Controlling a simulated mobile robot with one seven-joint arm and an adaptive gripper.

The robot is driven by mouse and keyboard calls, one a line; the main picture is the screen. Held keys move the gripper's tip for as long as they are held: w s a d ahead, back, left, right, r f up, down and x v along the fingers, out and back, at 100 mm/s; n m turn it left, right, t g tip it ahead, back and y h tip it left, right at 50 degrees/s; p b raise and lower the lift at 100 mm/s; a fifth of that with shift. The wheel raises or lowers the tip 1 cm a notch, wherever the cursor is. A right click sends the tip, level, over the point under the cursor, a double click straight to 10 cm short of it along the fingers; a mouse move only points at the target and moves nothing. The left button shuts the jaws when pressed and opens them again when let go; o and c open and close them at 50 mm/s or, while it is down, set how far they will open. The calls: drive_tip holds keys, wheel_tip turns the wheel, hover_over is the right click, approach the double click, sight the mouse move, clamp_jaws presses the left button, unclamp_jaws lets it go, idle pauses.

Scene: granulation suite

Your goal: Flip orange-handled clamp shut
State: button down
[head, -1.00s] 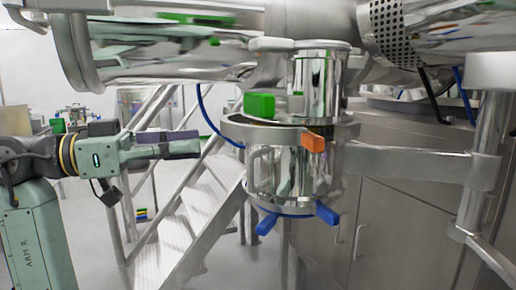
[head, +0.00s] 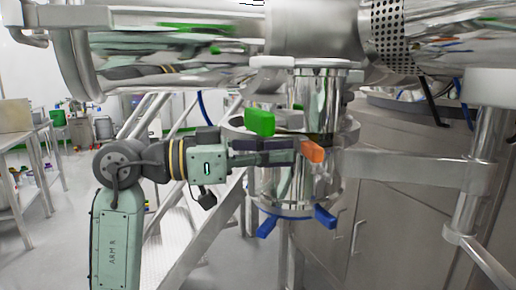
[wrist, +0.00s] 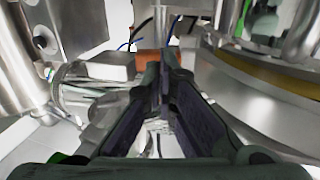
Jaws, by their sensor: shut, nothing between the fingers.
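The orange clamp handle (head: 313,151) sticks out from the front of the steel ring round the vessel in the head view. In the wrist view, part of the orange handle (wrist: 148,62) shows just beyond my fingertips. My gripper (head: 294,150) is shut and empty, with its dark fingers level and pointing right. Its tips are right beside the left side of the orange handle; I cannot tell whether they touch. In the wrist view, my gripper (wrist: 163,75) has its fingers meeting in front of the handle and hiding part of it.
A green handle (head: 260,122) stands just above my fingers. Blue handles (head: 325,216) sit at the vessel's lower rim. A steel support arm (head: 420,168) runs right to a post (head: 483,150). Metal stairs (head: 180,235) are behind my arm. Large steel pipework hangs above.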

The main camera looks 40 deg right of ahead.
drive_tip(key=shift+d, duration=0.1)
drive_tip(key=shift+n+t+h, duration=0.4)
drive_tip(key=shift+n+t, duration=0.2)
drive_tip(key=shift+t, duration=0.2)
drive_tip(key=x, duration=0.4)
drive_tip(key=s+b+x, duration=0.1)
drive_tip(key=x, duration=0.3)
drive_tip(key=shift+s+d, duration=0.15)
